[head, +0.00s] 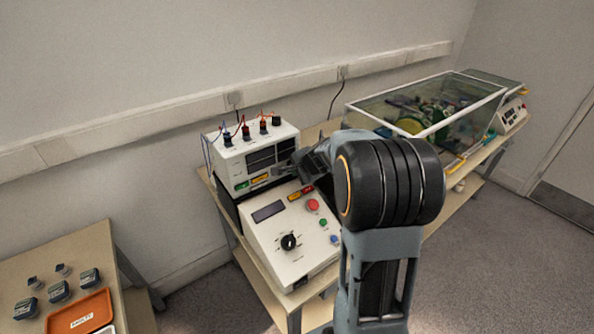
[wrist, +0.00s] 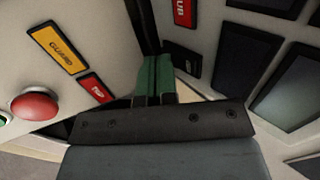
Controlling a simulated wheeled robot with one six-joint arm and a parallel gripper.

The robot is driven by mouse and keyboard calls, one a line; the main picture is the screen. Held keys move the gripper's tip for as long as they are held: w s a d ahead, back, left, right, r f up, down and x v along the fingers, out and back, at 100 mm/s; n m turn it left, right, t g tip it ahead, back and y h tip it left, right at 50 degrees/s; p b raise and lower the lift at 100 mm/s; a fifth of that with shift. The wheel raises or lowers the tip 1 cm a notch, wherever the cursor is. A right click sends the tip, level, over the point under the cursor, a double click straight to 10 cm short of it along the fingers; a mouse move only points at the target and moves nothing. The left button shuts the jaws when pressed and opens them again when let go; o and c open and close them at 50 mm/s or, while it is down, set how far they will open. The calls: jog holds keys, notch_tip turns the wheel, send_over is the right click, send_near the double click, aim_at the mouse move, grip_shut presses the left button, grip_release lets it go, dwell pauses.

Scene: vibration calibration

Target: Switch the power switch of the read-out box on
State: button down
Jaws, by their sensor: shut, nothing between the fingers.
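The read-out box (head: 235,160) is a white case with dark display windows on its front and cables on top. It stands behind the sloped console. A small green patch (head: 242,186) shows at its lower left front; I cannot tell whether this is the power switch. My gripper (head: 291,171) is in front of the box's right part, above the console's back edge, and hides some of the front. In the wrist view the green fingers (wrist: 154,66) are shut and empty, between the console and the box front (wrist: 238,35). Contact cannot be told.
The sloped console (head: 268,235) carries a dark knob (head: 288,242), a red button (head: 313,205) and a yellow GUARD label (wrist: 57,49). A glass-covered rig (head: 430,110) stands right. A side table (head: 75,255) with small blocks and an orange tray (head: 80,312) is at lower left.

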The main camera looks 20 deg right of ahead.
jog(key=shift+f, duration=0.1)
jog(key=shift+w+f+b, duration=0.1)
jog(key=shift+f+b, duration=0.15)
jog(key=shift+b, duration=0.6)
jog(key=shift+t+b, duration=0.3)
jog(key=shift+b, duration=0.25)
jog(key=shift+r+p, duration=0.3)
jog(key=shift+p, duration=0.1)
jog(key=shift+r, duration=0.1)
jog(key=shift+r+p, duration=0.65)
jog(key=shift+r, duration=0.1)
